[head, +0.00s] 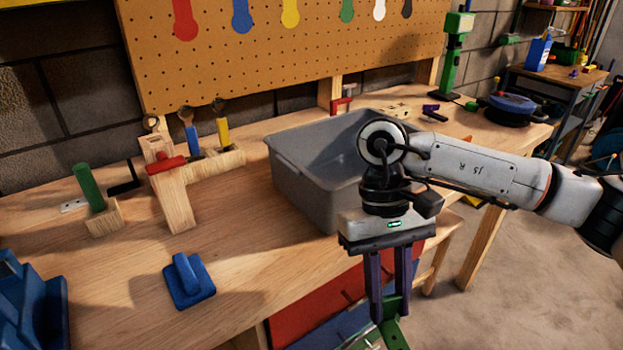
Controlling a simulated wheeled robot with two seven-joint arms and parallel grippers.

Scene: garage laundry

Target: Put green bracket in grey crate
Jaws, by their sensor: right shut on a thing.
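The grey crate (300,185) stands on the wooden workbench near the middle of the head view. My right arm hides part of its right side and front corner. My right gripper (388,308) points down in front of the bench's front edge, to the right of and nearer than the crate. It is shut on the green bracket (394,333), which hangs between the fingertips and is partly cut off by the bottom edge of the picture. The crate's visible inside looks empty, though its floor is partly hidden. My left gripper is not in view.
A blue block (189,280) lies on the bench's front left. A green stand (454,58) is at the back right. Bare bench (240,240) lies left of the crate.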

